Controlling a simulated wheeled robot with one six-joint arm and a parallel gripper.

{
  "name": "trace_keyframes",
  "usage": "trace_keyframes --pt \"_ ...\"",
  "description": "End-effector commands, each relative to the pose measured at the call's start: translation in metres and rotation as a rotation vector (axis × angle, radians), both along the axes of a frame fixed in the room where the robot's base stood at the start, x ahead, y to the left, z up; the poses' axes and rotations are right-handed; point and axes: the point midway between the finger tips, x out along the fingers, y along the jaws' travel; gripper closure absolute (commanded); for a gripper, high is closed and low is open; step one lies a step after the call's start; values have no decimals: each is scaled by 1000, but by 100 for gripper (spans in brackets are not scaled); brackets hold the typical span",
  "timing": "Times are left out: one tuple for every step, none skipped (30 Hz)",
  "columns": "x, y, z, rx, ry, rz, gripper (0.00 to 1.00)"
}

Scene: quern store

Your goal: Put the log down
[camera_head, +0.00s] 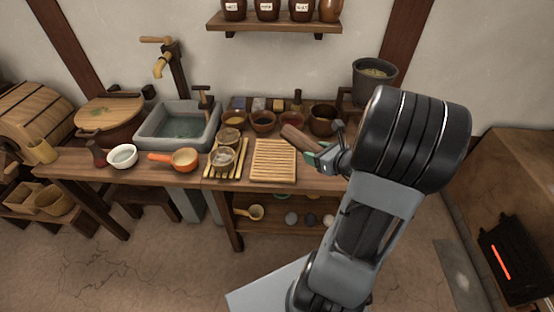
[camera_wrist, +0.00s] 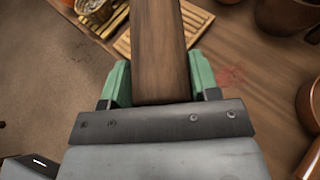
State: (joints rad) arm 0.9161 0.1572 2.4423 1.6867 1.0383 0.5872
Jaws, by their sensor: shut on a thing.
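The log (camera_head: 298,137) is a brown wooden piece. My gripper (camera_head: 322,155) is shut on it, over the right part of the counter. In the wrist view the log (camera_wrist: 158,45) stands out forward between the two green fingers of my gripper (camera_wrist: 158,88), which press its sides. In the head view its far end reaches toward the slatted wooden board (camera_head: 273,160). The board also shows beyond the log in the wrist view (camera_wrist: 123,43). I cannot tell whether the log touches the counter.
The wooden counter (camera_head: 317,183) holds several bowls behind the board, a stone sink (camera_head: 180,126) and an orange-handled pan (camera_head: 184,158). A dark pot (camera_head: 322,119) stands behind my gripper. A stove with a glowing slot (camera_head: 501,262) is at right.

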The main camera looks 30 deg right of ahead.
Motion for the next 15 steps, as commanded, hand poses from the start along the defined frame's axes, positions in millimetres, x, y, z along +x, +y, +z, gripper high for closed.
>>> trace_keyframes --pt "4 1 -4 2 -1 4 76" --pt "8 3 -7 1 0 6 76" --pt "15 6 -11 3 1 7 76" --pt "22 8 -14 2 -1 9 76" --pt "28 11 -17 3 1 10 76" --pt "38 15 -22 3 2 10 76" --pt "46 17 -25 2 1 10 76" --pt "53 20 -29 2 2 10 76" --pt "63 24 -33 1 1 9 76" --pt "70 26 -37 2 1 10 76" --pt "77 29 -40 2 1 8 76" --pt "83 31 -48 4 3 6 76" --pt "87 32 -55 3 3 5 76" --pt "91 33 -60 3 3 5 76" --pt "96 35 -66 2 3 3 76"
